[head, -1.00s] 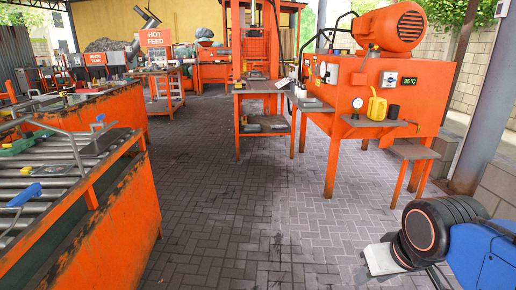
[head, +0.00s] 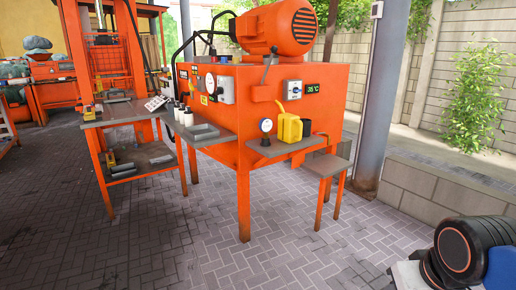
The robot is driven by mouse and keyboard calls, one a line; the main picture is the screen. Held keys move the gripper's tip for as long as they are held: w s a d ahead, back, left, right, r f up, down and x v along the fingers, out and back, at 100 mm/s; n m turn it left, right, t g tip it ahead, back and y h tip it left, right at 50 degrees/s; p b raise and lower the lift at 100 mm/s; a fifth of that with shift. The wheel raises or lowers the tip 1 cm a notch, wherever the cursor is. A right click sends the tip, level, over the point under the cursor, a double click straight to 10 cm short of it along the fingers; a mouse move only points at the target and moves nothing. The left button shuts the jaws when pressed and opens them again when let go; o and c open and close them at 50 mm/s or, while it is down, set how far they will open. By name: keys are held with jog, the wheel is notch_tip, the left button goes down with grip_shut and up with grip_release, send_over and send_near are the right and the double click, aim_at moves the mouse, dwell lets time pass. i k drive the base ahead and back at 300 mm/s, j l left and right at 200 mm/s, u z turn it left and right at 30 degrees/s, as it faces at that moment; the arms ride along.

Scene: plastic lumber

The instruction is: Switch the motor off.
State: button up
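The orange motor (head: 280,27) lies on top of an orange machine cabinet (head: 255,150) standing on legs. A grey box with a dark rotary knob (head: 293,90) is on the cabinet's right face, left of a small display (head: 314,87) that appears to read 35 °C. Another grey box with a dark knob (head: 221,90) is on the left face, beside a round gauge (head: 210,83). I cannot read the position of either knob. My arm shows at the lower right, apart from the cabinet; my gripper is not in view.
A low side table (head: 326,166) and a grey post (head: 380,95) stand to the right. The paved floor (head: 300,255) in front is clear.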

aim_at(219, 89)
jog(key=i+j, duration=0.1)
jog(key=j, duration=0.3)
jog(key=i+j+u, duration=0.1)
jog(key=j, duration=0.3)
jog(key=i+j, duration=0.15)
jog(key=j, duration=0.25)
jog(key=i+j+u, duration=0.1)
jog(key=j, duration=0.3)
